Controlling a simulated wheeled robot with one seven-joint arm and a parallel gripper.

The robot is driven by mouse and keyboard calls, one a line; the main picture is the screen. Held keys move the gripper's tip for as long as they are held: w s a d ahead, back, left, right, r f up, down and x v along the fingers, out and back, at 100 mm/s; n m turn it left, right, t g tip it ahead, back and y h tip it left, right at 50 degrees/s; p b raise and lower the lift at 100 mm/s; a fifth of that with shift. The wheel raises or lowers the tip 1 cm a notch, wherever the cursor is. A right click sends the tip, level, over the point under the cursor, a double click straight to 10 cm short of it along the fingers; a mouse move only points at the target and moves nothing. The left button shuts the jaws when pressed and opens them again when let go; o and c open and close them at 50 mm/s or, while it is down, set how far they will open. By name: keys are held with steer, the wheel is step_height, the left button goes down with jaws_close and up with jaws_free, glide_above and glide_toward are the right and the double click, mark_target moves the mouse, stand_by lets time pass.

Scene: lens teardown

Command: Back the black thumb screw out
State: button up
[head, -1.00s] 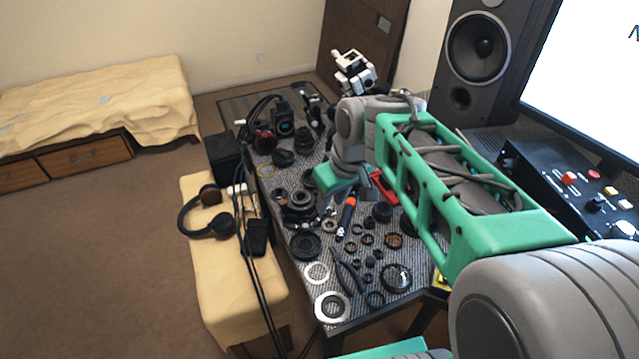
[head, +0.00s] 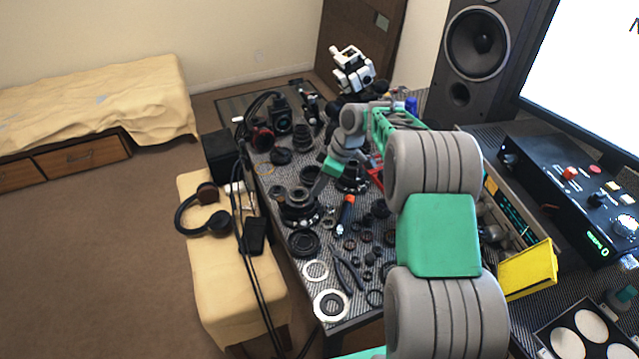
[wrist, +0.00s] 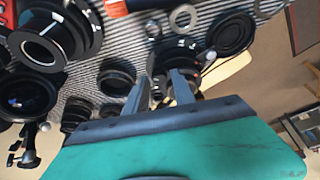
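My gripper (head: 318,187) reaches over the left middle of the parts-covered table in the head view, just beside a dark lens assembly (head: 299,205). In the wrist view its two grey fingers (wrist: 159,80) stand apart with a gap between them. Small dark and silvery parts show behind that gap; I see nothing clamped. I cannot pick out the black thumb screw with certainty in either view. A black clamp-like piece with small knobs (wrist: 25,143) shows at the lower left of the wrist view, but I cannot tell whether the screw is on it.
Several loose rings and lens parts crowd the table. An orange-handled tool (head: 347,211), pliers (head: 347,273) and a pale ring (head: 331,305) lie toward the front. A speaker (head: 478,60) stands at the back right. Headphones (head: 205,210) lie on the bench to the left.

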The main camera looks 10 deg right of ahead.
steer(key=shift+f, duration=0.2)
steer(key=shift+c, duration=0.5)
jaws_close()
